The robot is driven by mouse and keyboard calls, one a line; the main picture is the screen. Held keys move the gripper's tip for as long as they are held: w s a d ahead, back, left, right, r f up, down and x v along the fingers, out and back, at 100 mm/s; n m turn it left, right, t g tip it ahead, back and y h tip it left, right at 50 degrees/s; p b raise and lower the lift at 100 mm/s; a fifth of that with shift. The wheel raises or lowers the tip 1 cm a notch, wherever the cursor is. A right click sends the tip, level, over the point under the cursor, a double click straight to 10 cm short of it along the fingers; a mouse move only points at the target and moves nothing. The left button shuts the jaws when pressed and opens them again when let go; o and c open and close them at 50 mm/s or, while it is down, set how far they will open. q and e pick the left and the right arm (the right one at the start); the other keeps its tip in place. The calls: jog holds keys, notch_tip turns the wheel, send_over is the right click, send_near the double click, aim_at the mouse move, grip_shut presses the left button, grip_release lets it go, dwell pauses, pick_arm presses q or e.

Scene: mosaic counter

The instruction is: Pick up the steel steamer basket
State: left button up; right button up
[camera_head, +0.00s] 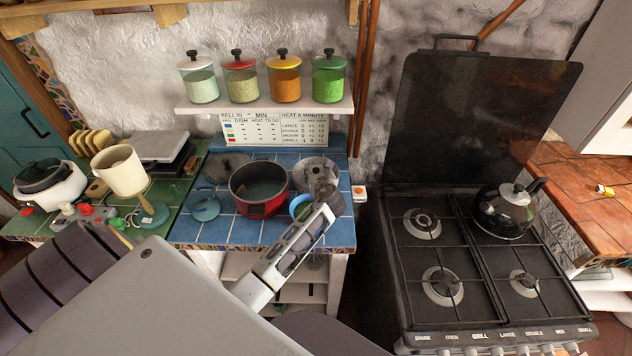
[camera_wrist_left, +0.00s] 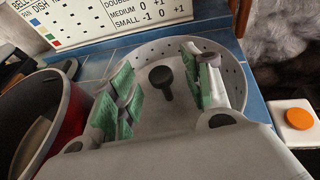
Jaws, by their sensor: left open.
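The steel steamer basket (camera_head: 314,168) is a round, perforated grey pan at the right end of the blue-tiled counter. In the left wrist view the basket (camera_wrist_left: 146,60) fills the middle, with a dark upright knob at its centre. My left gripper (camera_head: 318,203) reaches in from the front and hides the basket's near side in the head view. In the left wrist view its green-padded fingers (camera_wrist_left: 160,88) are open, one on each side of the knob, with nothing held between them. I cannot tell how high they are above the basket. My right gripper is not in view.
A red pot (camera_head: 259,190) stands close to the left of the basket. A blue-grey lid or bowl (camera_head: 204,207) lies farther left. A sign (camera_head: 275,130) leans at the back. An orange-buttoned white block (camera_head: 359,194) is at the right edge, beside the stove (camera_head: 440,255).

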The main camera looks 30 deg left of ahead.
pick_arm(q)
grip_shut()
dwell(0.3)
jog(key=shift+r, duration=0.2)
notch_tip(320, 180, up, 10)
jog(key=shift+f, duration=0.2)
dwell(0.5)
dwell(0.5)
